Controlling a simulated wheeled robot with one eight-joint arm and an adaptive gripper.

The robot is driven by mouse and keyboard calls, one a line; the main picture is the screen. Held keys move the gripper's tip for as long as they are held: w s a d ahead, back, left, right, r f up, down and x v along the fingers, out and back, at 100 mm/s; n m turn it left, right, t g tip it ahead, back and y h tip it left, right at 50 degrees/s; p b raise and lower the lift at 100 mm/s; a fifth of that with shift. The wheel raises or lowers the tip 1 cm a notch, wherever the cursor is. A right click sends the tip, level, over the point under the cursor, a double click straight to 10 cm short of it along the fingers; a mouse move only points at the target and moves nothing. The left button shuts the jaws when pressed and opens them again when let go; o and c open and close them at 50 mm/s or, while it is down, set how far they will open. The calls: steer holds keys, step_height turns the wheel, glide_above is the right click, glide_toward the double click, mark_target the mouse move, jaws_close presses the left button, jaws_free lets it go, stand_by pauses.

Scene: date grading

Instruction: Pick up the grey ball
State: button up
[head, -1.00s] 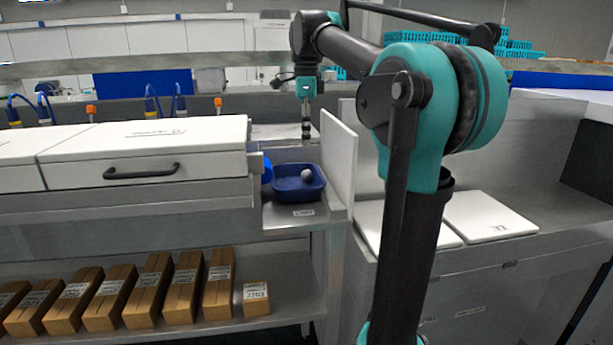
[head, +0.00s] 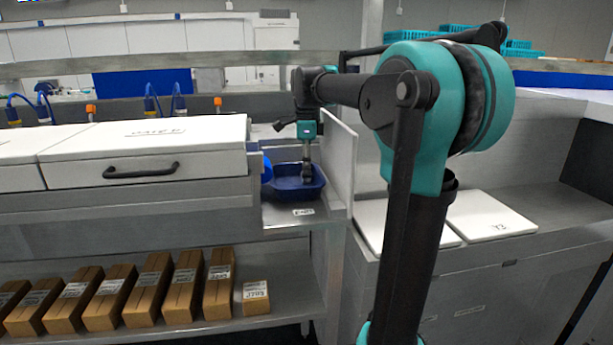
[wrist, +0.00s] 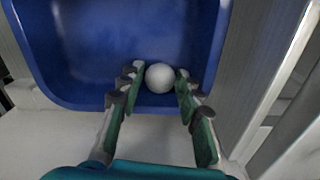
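The grey ball (wrist: 159,78) lies in the blue tray (wrist: 85,95), near the tray's near wall in the wrist view. My gripper (wrist: 156,82) is open, with its fingers on either side of the ball. A narrow gap shows on each side, though contact is hard to judge. In the head view my gripper (head: 307,174) points down into the blue tray (head: 284,193), and the ball is hidden there behind the fingers.
A white upright panel (head: 340,160) stands close to the tray's right side. A white drawer unit (head: 150,150) with a black handle is to the left. Several brown boxes (head: 150,285) line the lower shelf. White lids (head: 490,215) lie on the right counter.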

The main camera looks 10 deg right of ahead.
steer(key=c, duration=0.6)
steer(key=shift+c, duration=0.2)
steer(key=shift+r, duration=0.1)
